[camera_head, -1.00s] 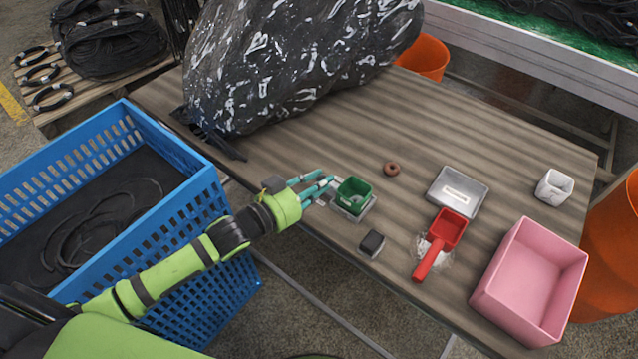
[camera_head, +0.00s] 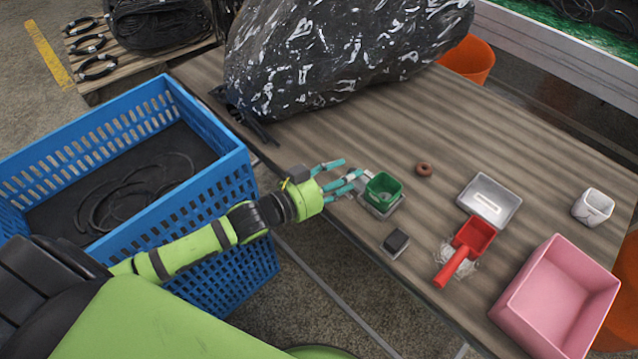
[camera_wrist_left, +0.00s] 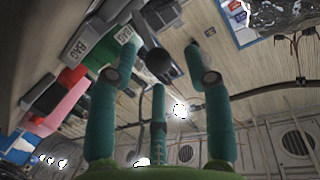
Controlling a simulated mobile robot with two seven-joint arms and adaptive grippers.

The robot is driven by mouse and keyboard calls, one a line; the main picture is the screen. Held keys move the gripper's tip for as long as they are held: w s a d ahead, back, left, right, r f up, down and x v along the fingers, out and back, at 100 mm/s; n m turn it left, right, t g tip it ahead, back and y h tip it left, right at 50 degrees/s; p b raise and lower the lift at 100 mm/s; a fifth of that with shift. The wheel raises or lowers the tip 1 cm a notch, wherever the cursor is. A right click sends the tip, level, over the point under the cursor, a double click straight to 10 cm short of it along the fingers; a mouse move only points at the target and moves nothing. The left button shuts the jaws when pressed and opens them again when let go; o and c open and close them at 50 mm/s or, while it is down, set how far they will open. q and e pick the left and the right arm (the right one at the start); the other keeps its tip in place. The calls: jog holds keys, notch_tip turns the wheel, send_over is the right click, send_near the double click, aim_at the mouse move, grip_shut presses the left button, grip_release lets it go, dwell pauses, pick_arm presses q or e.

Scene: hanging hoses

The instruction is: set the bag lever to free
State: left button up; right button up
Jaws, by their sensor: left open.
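My left gripper (camera_head: 345,174) is over the table's near edge, just left of the green box (camera_head: 383,188). Its teal fingers are spread and hold nothing that I can see. In the left wrist view the gripper (camera_wrist_left: 160,58) has a dark round knob (camera_wrist_left: 159,63) between its fingertips; I cannot tell whether they touch it. My right gripper is not in view.
A large black bag (camera_head: 335,50) lies at the table's back left. A blue crate (camera_head: 215,130) stands left of the table. A black block (camera_head: 396,240), red scoop (camera_head: 462,250), grey tray (camera_head: 489,202) and pink bin (camera_head: 556,300) are to the right.

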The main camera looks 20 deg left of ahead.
pick_arm(q)
jog(key=v, duration=1)
jog(key=shift+s+a+r, duration=0.15)
jog(key=shift+s+a, duration=0.05)
jog(key=shift+s, duration=0.05)
jog(key=a+f+n+g+y, duration=0.1)
jog(key=a+f+y, duration=0.1)
jog(key=a+f, duration=0.3)
jog(key=a+f+n+y, duration=0.2)
jog(key=f, duration=0.5)
jog(key=s+a+f+n+g+y+p, duration=0.1)
jog(key=s+a+f+g+y, duration=0.15)
jog(key=f, duration=0.65)
jog(key=s+a+f+n+g+y+p, duration=0.1)
jog(key=s+a+f+y, duration=0.2)
jog(key=f, duration=0.5)
jog(key=s+d+f+g, duration=0.2)
jog(key=s+f, duration=0.3)
jog(key=s, duration=0.3)
jog(key=s+d+f+g, duration=0.3)
jog(key=s+f, duration=0.3)
jog(key=s, duration=0.3)
jog(key=s+d+f+n+g+p, duration=0.1)
jog(key=s+d+f+g, duration=0.2)
jog(key=s, duration=0.6)
notch_tip(320, 180, down, 2)
jog(key=shift+d+f+h, duration=0.2)
jog(key=shift+d+h, duration=0.25)
jog(key=shift+d, duration=0.4)
